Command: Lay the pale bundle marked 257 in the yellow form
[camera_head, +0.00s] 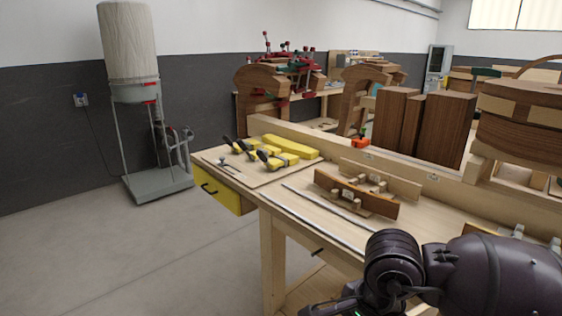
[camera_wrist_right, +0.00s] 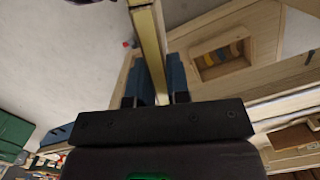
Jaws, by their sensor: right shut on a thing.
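My right arm (camera_head: 400,270) comes in from the lower right of the head view, in front of the workbench; its gripper is mostly cut off at the bottom edge. In the right wrist view the right gripper (camera_wrist_right: 156,85) is shut on a pale, narrow wooden bundle (camera_wrist_right: 148,40), which sticks out beyond the fingers. No number on it is readable. A yellow form (camera_head: 290,147) lies on a board at the bench's far left end, with yellow black-handled clamps (camera_head: 270,160) beside it. My left gripper is not in view.
A brown wooden form (camera_head: 355,194) stands mid-bench, with a thin metal bar (camera_head: 330,205) lying in front of it. Dark wood blocks (camera_head: 410,125) stand behind the bench's back rail. A yellow drawer (camera_head: 222,193) sits under the left end.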

